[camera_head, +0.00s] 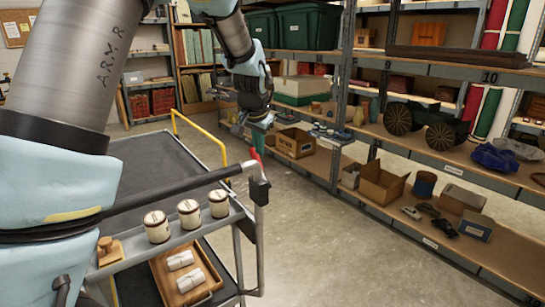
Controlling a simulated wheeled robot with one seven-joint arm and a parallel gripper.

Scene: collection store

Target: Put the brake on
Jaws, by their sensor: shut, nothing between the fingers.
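The cart (225,225) stands in front of me, with a dark top, a grey front rail and a dark push handle (170,190). A red lever (256,156), which looks like the brake, stands upright by the black corner piece at the handle's right end. My gripper (259,131) points down just above the red lever. It is shut and empty. I cannot tell whether its tips touch the lever. The lever's foot is partly hidden by the corner piece.
Several white jars (189,214) and a wooden stamp-like piece (106,250) stand on the cart's front rail. A wooden tray (205,291) with white rolls lies below. A yellow rail (199,136) edges the cart's far side. Loaded shelves (430,155) stand right, with clear floor between.

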